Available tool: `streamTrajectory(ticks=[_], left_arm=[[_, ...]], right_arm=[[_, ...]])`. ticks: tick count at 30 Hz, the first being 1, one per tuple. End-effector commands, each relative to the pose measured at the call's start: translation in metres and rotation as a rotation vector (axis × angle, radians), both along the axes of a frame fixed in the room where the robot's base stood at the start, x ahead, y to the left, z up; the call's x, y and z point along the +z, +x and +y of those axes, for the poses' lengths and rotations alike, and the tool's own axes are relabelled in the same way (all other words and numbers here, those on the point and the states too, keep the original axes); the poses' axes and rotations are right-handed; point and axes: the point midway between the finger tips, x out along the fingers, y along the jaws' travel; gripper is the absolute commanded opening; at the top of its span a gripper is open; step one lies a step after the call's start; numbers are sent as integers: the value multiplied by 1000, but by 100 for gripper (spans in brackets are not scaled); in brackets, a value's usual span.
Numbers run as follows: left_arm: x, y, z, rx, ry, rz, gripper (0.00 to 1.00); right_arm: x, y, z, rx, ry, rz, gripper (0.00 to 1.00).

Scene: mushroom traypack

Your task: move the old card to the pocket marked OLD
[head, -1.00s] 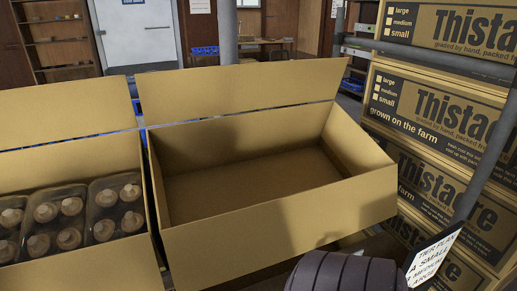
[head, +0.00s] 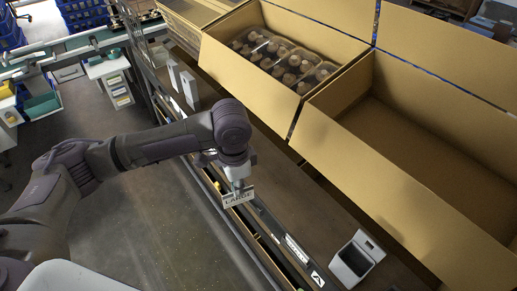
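My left gripper (head: 237,178) points down over the front edge of the bench, in the middle of the head view. It appears shut on a small pale card (head: 238,198) whose dark print reads LARGE. The card hangs just above a dark rail with narrow slots (head: 262,232). White labels (head: 297,249) sit further along this rail, too small to read surely; I cannot make out a mark OLD. My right gripper is out of view.
An open carton with mushroom packs (head: 322,102) and an empty open carton (head: 375,165) stand behind the rail. Open floor (head: 150,235) lies in front.

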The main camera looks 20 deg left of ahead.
Motion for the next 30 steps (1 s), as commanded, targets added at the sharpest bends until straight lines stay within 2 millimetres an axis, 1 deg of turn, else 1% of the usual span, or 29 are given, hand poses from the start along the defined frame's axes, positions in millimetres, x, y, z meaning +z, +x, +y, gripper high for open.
streamTrajectory(ticks=[1,3,9,13,16,20,23,30], left_arm=[[17,9,-4,-119,-1,6,0],[21,20,-7,-302,-1,7,0],[28,46,-13,-808,0,8,0],[28,56,-15,-1071,0,8,0],[26,61,-16,-1214,1,6,0],[23,64,-16,-1316,3,7,0],[20,64,-16,-1342,4,6,0],[11,65,-16,-1343,3,5,0]], right_arm=[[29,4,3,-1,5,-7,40],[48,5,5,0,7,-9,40],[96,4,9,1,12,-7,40],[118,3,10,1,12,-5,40],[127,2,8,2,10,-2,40],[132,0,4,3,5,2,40],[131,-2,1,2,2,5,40],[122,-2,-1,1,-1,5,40]])
